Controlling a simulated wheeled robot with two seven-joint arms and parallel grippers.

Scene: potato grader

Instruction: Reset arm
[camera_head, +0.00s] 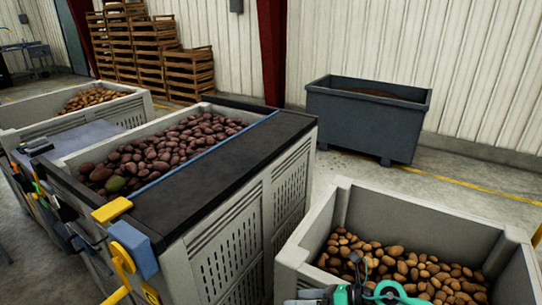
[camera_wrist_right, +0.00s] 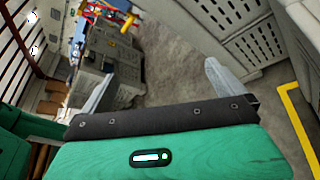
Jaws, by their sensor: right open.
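My right gripper (camera_wrist_right: 161,72) shows in the right wrist view with its two grey fingers wide apart. Nothing is between them, and concrete floor shows beyond. In the head view a green and grey part of my arm (camera_head: 345,294) comes in at the bottom edge, in front of the right potato bin (camera_head: 300,236). My left gripper is in neither view.
A bin of dark red potatoes (camera_head: 305,122) with a black top stands at centre left, tools along its side. Another potato bin (camera_head: 20,112) is behind it. A dark grey tub (camera_head: 365,125) stands by the wall. Stacked wooden crates (camera_head: 188,75) are at the back.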

